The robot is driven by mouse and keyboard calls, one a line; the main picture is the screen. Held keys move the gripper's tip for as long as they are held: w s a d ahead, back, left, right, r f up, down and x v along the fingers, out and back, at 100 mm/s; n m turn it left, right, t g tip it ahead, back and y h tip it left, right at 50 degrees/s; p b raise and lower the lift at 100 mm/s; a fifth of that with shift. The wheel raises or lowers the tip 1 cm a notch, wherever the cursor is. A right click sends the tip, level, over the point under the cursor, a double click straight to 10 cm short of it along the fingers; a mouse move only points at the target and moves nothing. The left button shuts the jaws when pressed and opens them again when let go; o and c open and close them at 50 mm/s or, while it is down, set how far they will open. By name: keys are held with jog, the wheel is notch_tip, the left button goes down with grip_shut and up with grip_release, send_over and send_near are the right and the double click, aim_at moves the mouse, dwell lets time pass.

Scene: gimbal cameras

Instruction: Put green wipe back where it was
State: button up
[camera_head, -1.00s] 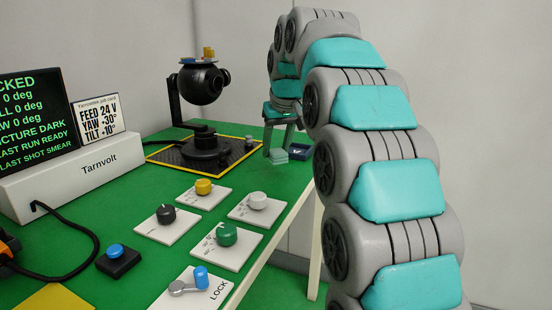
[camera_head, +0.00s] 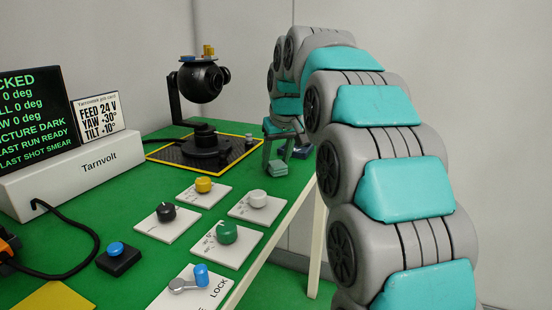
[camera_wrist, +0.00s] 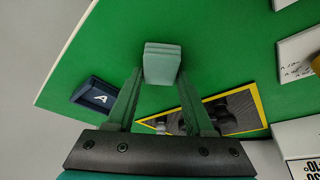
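The green wipe (camera_head: 278,169) is a small, pale green folded block with visible layers. It shows near the right edge of the green table in the head view. In the wrist view the wipe (camera_wrist: 162,64) sits between the two fingertips of my gripper (camera_wrist: 161,80), with both fingers against its sides. My gripper (camera_head: 278,155) points down over the table in the head view. Whether the wipe touches the table or hangs just above it I cannot tell.
A yellow-edged black mat (camera_head: 175,165) carries the black gimbal camera (camera_head: 203,82). Several knob panels (camera_head: 225,240) stand nearer. Bare green table surrounds the wipe.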

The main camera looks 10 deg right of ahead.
jog(key=o, duration=0.4)
jog(key=shift+c, duration=0.2)
jog(key=v, duration=1.2)
jog(key=shift+r, duration=0.25)
jog(key=shift+w, duration=0.1)
